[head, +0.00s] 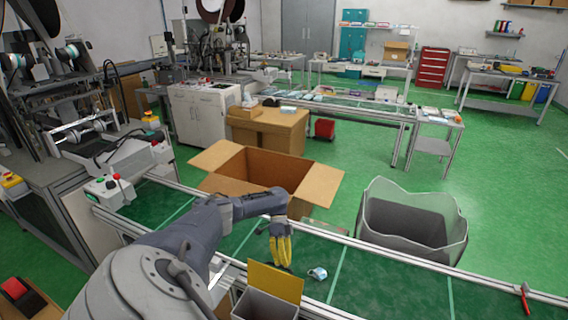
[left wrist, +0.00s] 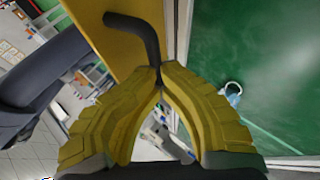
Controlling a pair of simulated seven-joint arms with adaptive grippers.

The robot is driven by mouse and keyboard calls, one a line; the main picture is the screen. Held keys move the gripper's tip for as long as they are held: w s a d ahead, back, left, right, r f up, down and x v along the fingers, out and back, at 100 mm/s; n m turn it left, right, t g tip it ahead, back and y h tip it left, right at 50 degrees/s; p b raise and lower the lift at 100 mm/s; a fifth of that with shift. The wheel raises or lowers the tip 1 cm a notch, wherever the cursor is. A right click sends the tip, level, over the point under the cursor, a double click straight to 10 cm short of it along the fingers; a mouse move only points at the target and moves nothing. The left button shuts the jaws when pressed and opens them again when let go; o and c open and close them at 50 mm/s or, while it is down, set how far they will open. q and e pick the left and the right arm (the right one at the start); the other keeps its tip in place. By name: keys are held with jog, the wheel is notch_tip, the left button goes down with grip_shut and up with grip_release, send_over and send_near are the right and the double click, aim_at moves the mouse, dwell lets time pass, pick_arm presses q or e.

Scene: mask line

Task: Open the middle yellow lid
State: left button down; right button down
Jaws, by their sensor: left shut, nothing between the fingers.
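The yellow lid (head: 275,281) stands raised, tilted up at the far side of a grey box (head: 262,306) at the bottom of the head view. The box's opening shows in front of it. In the left wrist view the yellow lid (left wrist: 128,50) fills the top middle, with a bent dark handle (left wrist: 143,30) on it. My left gripper (head: 284,266) has yellow fingers and is just behind the lid's top edge. In the left wrist view its fingertips (left wrist: 160,78) meet at the handle's near end, with nothing held; contact is unclear. My right gripper is not in view.
A green conveyor (head: 390,290) with metal rails runs behind the box. A small blue and white item (head: 318,273) lies on it, right of my gripper. An open cardboard box (head: 230,165) and a grey lined bin (head: 400,225) stand beyond. A red-handled tool (head: 525,297) rests at right.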

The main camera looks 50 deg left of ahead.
pick_arm(q)
jog(key=c, duration=2.2)
grip_release()
jog(key=shift+s+d+f, duration=0.15)
jog(key=shift+s+f, duration=0.3)
jog(key=shift+f, duration=0.05)
jog(key=c, duration=1.5)
grip_release()
jog(key=shift+w+r, duration=0.15)
jog(key=shift+a, duration=0.2)
jog(key=shift+v, duration=3.75)
jog(key=shift+w, duration=0.1)
